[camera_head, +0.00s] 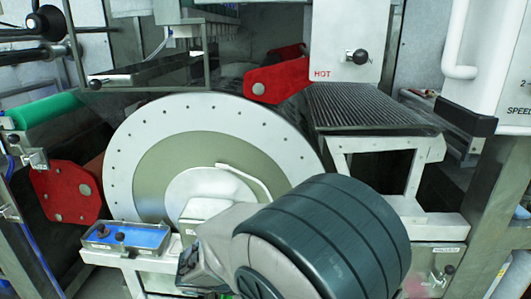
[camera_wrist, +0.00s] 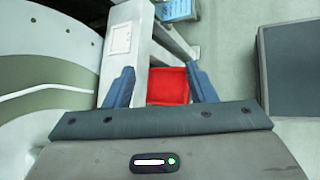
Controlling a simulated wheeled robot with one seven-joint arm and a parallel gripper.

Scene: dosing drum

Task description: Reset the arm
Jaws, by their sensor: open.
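My gripper (camera_wrist: 160,71) shows in the wrist view with its two blue-grey fingers spread apart. A red square-faced thing (camera_wrist: 167,86) shows in the gap between them; I cannot tell its depth or whether it touches a finger. In the head view my arm reaches in from the bottom, and its large dark joint hides much of the lower middle. The fingers are not clear there. The big round drum (camera_head: 205,145), with a white rim and an olive ring, stands left of my arm. It also fills the left of the wrist view (camera_wrist: 45,75).
A blue panel with dark knobs (camera_head: 128,237) sits at the drum's lower left. Red brackets (camera_head: 68,192) flank the drum. A ribbed ramp (camera_head: 365,108) on a white frame stands right, below a panel marked HOT (camera_head: 345,40). Grey floor (camera_wrist: 228,60) shows right of the fingers.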

